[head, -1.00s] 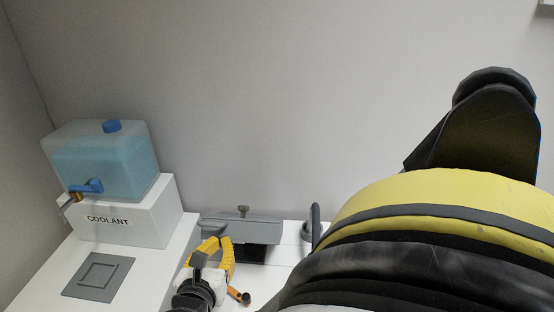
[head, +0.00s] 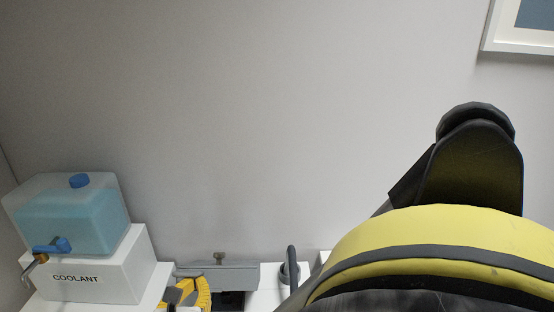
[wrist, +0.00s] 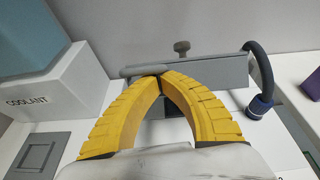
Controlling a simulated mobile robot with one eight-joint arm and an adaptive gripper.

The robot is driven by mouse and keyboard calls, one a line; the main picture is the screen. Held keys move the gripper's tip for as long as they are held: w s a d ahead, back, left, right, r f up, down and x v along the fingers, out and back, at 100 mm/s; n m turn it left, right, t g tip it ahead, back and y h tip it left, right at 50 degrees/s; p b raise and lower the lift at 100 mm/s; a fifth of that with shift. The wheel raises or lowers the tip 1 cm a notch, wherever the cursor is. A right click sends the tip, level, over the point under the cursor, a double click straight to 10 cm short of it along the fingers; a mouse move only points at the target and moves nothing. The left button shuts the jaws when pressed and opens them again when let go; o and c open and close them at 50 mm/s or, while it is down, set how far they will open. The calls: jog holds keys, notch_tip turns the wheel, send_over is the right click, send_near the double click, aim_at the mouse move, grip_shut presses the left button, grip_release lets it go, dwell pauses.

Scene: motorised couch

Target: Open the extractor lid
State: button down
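The extractor is a grey box with a grey lid (head: 236,275) at the bottom of the head view, with a small knob (head: 219,257) at its top. A dark opening shows below the lid's front face, so the lid looks raised, though how far is hard to tell. The lid also shows in the wrist view (wrist: 215,72). My gripper (wrist: 160,77) has yellow ribbed fingers whose tips come together at the lid's left part. I cannot tell whether the lid's edge is pinched between them. In the head view my gripper (head: 190,286) is partly cut off at the bottom.
A coolant tank (head: 75,218) with a blue cap and tap stands on a white block (head: 100,275) at left. A dark hose (wrist: 265,75) curves at the lid's right. A grey square plate (wrist: 38,155) lies at left. A purple object (wrist: 310,85) is at far right.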

jog(key=w+r+p, duration=0.1)
jog(key=p, duration=0.1)
jog(key=w+r+g+p, duration=0.1)
jog(key=r+p, duration=0.1)
jog(key=w+r+g+p, duration=0.1)
jog(key=p, duration=0.1)
jog(key=shift+w+a+r, duration=0.15)
jog(key=shift+w+r, duration=0.1)
jog(key=shift+r, duration=0.15)
jog(key=w+r+g+p, duration=0.3)
jog(key=w+p, duration=0.2)
jog(key=w, duration=0.2)
jog(key=shift+w+a+r, duration=0.25)
jog(key=shift+a, duration=0.2)
